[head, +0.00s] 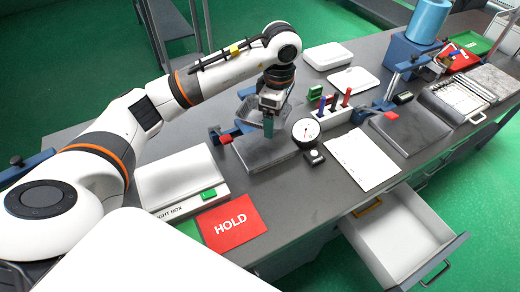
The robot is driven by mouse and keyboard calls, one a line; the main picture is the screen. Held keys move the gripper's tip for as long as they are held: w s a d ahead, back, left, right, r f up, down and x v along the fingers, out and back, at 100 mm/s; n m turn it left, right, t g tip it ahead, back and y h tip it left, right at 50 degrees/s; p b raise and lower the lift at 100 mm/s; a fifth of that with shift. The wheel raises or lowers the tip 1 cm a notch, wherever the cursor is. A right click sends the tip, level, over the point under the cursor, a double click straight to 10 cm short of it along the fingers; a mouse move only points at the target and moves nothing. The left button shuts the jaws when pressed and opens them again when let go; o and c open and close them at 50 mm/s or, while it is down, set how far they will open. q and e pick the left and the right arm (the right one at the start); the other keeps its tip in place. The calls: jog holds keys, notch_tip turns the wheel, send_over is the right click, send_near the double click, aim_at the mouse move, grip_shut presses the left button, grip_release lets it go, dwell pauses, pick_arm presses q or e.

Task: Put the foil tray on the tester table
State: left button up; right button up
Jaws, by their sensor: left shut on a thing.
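The foil tray (247,113) is a silvery, shallow tray, partly hidden behind my left gripper (268,127). The gripper points down and is shut on the tray. The tray shows over the back part of a flat grey slab with a dial gauge beside it, which looks like the tester table (262,153). I cannot tell whether the tray touches the slab or hangs a little above it. My right gripper is not in view.
The dial gauge (305,130) stands right of the slab. A light box (178,180) and red HOLD card (231,220) lie to the left. A white sheet (363,159) lies right. A drawer (400,238) stands open at the front. A second grey slab (411,132) is farther right.

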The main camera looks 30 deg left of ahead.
pick_arm(q)
jog(key=w+a+f+n+b, duration=0.2)
jog(key=w+f+n+b, duration=0.15)
jog(key=n, duration=0.45)
jog(key=n+p, duration=0.2)
send_over(273, 141)
notch_tip(273, 141, down, 6)
jog(key=shift+f, duration=0.1)
notch_tip(273, 141, down, 3)
jog(key=shift+p, duration=0.4)
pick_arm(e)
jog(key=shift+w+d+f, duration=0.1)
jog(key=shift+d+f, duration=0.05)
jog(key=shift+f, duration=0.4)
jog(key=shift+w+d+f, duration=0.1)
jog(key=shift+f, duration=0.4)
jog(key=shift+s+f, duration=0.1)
pick_arm(q)
jog(key=shift+f, duration=0.2)
jog(key=o, duration=0.8)
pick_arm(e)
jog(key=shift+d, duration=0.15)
